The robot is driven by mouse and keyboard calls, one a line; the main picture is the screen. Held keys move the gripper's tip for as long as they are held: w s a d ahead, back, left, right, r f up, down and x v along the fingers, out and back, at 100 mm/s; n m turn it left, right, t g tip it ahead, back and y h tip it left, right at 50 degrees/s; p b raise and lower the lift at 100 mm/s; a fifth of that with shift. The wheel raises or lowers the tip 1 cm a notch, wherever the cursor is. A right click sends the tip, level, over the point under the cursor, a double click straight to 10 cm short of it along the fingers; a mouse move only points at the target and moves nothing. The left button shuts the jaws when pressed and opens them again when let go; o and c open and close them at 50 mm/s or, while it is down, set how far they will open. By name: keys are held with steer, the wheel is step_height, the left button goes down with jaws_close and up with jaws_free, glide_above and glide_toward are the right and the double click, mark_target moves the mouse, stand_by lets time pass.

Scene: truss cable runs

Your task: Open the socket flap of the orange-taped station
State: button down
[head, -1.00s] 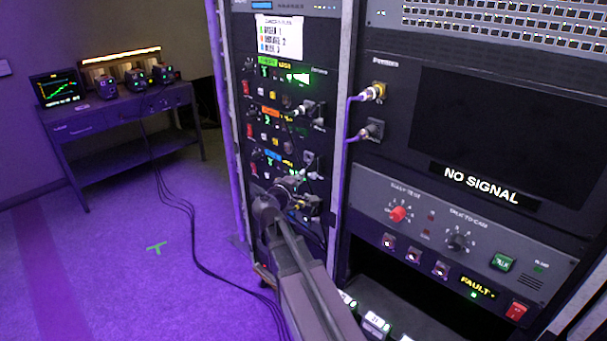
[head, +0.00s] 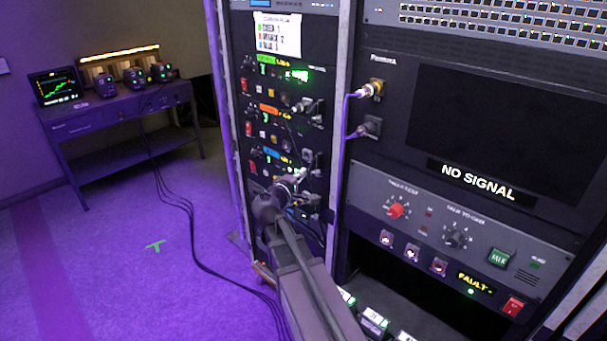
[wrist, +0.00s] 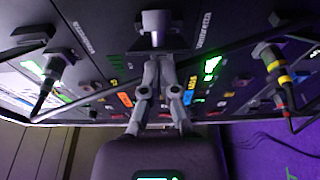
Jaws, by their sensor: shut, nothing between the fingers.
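The orange-taped station (head: 270,108) is the middle one of three stacked stations in the left rack, with an orange label, a red switch and a dark plug at its right side. My gripper (head: 304,176) is at the blue-taped station's lower right, below the orange-taped one. In the wrist view my gripper (wrist: 158,60) is shut and empty, its fingertips just under a dark socket block with a pale grey front (wrist: 155,22). I cannot tell whether they touch it, nor which station it belongs to. The orange station's flap is not clear.
The green-taped station (head: 266,60) is above and the blue-taped station (head: 272,153) below. Plugged cables (wrist: 55,70) and (wrist: 275,62) flank my fingers. A purple cable (head: 348,115) runs beside the rack post. The floor at left is mostly open, with black cables (head: 190,225).

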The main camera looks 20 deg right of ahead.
steer(key=s+d+v, duration=0.1)
steer(key=v, duration=0.8)
steer(key=shift+s, duration=0.45)
steer(key=shift+d, duration=0.1)
steer(key=s+a+f+m+g+y+p, duration=0.5)
steer(key=s+f+m+g+y+p, duration=0.15)
steer(key=s+f+g+y, duration=0.35)
steer(key=s+a+f+y+p, duration=0.1)
steer(key=s+a+y, duration=0.1)
steer(key=a+y, duration=0.2)
steer(key=a, duration=0.3)
steer(key=shift+s+m+g+y, duration=0.15)
steer(key=shift+m+g+y, duration=0.15)
steer(key=shift+m, duration=0.05)
steer(key=shift+f, duration=0.1)
stand_by(1.5)
